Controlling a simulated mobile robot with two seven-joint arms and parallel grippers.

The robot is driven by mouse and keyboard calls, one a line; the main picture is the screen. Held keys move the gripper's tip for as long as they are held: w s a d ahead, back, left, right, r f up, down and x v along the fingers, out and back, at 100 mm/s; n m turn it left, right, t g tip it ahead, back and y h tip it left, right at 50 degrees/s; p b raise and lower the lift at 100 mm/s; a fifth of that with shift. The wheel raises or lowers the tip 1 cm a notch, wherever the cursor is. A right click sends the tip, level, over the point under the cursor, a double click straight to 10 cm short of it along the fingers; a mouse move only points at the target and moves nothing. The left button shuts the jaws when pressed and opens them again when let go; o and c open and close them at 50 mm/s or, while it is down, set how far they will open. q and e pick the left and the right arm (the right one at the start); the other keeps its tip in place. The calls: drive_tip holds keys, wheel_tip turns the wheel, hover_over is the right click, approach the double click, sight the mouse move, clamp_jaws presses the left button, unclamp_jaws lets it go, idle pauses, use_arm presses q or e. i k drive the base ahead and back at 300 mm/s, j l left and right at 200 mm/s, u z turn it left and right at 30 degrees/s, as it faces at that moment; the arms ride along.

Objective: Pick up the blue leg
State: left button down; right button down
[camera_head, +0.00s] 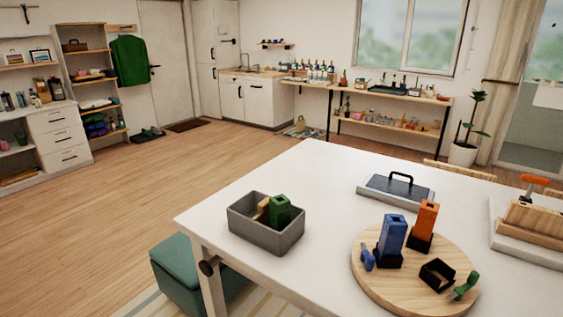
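A tall blue block (393,235), which looks like the blue leg, stands upright in a black holder (388,260) on a round wooden board (400,295). A small blue piece (367,258) stands beside it on its left. An orange block (427,222) stands upright in another black holder (420,242), just behind and to the right of the blue block. A third black holder (437,274) in front is empty. Neither of my grippers is in view.
The board is on a white table (320,190). A grey bin (266,236) holds a green block (280,210) and a wooden piece. A small green piece (465,287) lies at the board's right. A handled grey slab (396,189) sits behind. The table's middle is clear.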

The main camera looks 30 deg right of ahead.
sight(394, 228)
drive_tip(key=z, duration=0.45)
drive_tip(key=l+z, duration=0.1)
drive_tip(key=z, duration=0.3)
drive_tip(key=i+z, duration=0.1)
drive_tip(key=z, duration=0.8)
drive_tip(key=j, duration=0.4)
drive_tip(key=i+j, duration=0.15)
drive_tip(key=j, duration=0.25)
drive_tip(key=k+u, duration=0.05)
